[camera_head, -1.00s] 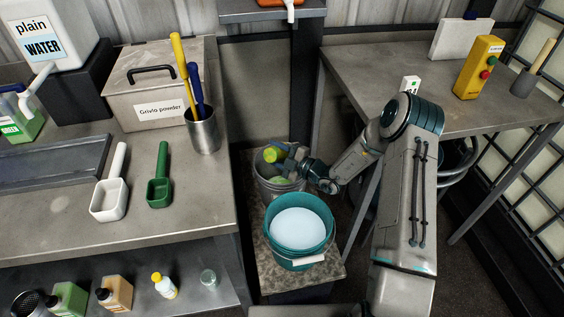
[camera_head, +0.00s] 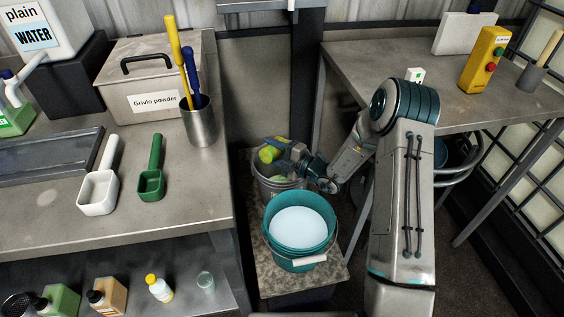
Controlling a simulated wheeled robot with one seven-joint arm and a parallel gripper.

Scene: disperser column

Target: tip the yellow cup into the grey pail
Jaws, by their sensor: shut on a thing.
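The yellow cup (camera_head: 269,152) is in my gripper (camera_head: 277,151), over the grey pail (camera_head: 268,186). The gripper is shut on the cup, which looks tilted over the pail's mouth. Something yellow-green shows inside the pail below the cup; I cannot tell exactly what it is. The fingers and arm hide part of the cup and the pail's right side. The grey pail stands on a low stand, behind a teal pail.
The teal pail (camera_head: 300,228) with pale contents stands just in front of the grey pail on the low stand (camera_head: 262,262). A bench (camera_head: 60,222) with scoops and a powder box is at left. A table (camera_head: 400,72) with a yellow control box (camera_head: 483,60) is at right.

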